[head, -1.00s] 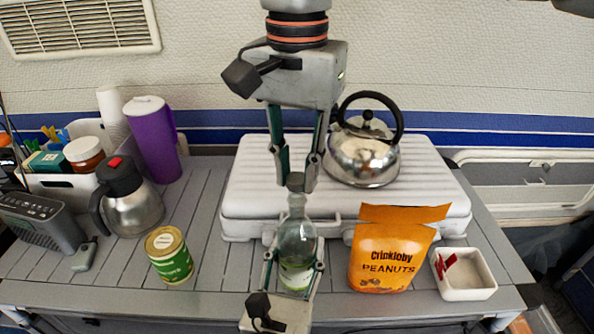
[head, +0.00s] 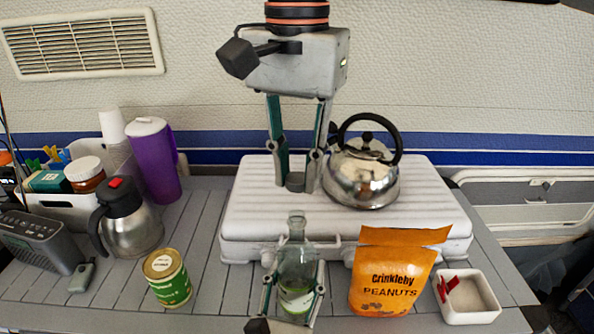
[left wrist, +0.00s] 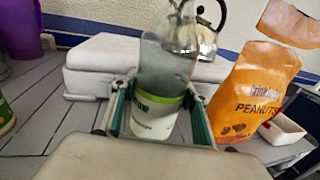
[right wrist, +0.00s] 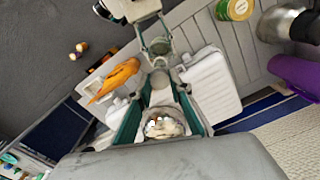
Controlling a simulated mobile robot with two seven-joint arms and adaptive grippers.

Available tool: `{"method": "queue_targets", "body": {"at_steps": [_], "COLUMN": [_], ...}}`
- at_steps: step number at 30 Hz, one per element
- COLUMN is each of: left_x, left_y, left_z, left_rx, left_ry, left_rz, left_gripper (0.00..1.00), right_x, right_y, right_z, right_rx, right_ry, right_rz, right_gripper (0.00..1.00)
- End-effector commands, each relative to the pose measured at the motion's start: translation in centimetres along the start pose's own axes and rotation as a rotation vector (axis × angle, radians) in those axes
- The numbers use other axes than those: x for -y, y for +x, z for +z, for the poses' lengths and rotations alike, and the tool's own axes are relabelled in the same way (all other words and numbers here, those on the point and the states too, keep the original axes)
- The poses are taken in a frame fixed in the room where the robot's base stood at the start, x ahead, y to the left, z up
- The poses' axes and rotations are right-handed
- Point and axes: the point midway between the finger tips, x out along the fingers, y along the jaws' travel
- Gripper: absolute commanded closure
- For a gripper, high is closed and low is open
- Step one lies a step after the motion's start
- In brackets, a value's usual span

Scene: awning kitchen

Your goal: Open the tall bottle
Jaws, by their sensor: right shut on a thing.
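The tall bottle (head: 297,262) is clear glass with a green and white label and stands upright, its narrow mouth uncovered. My left gripper (head: 295,283) has its fingers closed around the bottle's lower body; the label shows between them in the left wrist view (left wrist: 154,116). My right gripper (head: 294,174) points down above the bottle, shut on a small dark cap (head: 295,182). A clear gap separates the cap from the bottle mouth. In the right wrist view the round cap (right wrist: 165,126) sits between the fingers.
An orange peanuts bag (head: 393,278) and a white square dish (head: 483,314) stand right of the bottle. A green can (head: 167,279) stands left. Behind are a pale case (head: 243,205) and a steel kettle (head: 361,178). Bare slatted table lies between can and bottle.

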Motion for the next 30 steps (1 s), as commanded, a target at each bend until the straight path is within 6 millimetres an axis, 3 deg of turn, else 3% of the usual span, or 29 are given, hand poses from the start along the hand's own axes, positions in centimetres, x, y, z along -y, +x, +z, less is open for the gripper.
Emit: {"method": "queue_targets", "body": {"at_steps": [2,14,24,30], "left_x": [0.0,0.0,0.0,-0.1], "left_y": [0.0,-0.5,-5.5,-7.3], "left_z": [0.0,-0.1,-0.1,0.0], "left_rx": [0.0,-0.002,-0.004,0.003], "left_ry": [0.0,0.0,-0.002,0.006], "left_rz": [0.0,-0.001,-0.001,0.002], "left_gripper": [0.37,0.37,0.37,0.37], "right_x": [0.0,0.0,0.0,0.0], "right_y": [0.0,0.0,0.0,0.0], "right_z": [0.0,0.0,0.0,0.0], "right_rx": [0.0,0.0,0.0,0.0], "right_ry": [0.0,0.0,0.0,0.0], "right_rz": [0.0,0.0,-0.001,0.0], "right_gripper": [1.0,1.0,1.0,1.0]}}
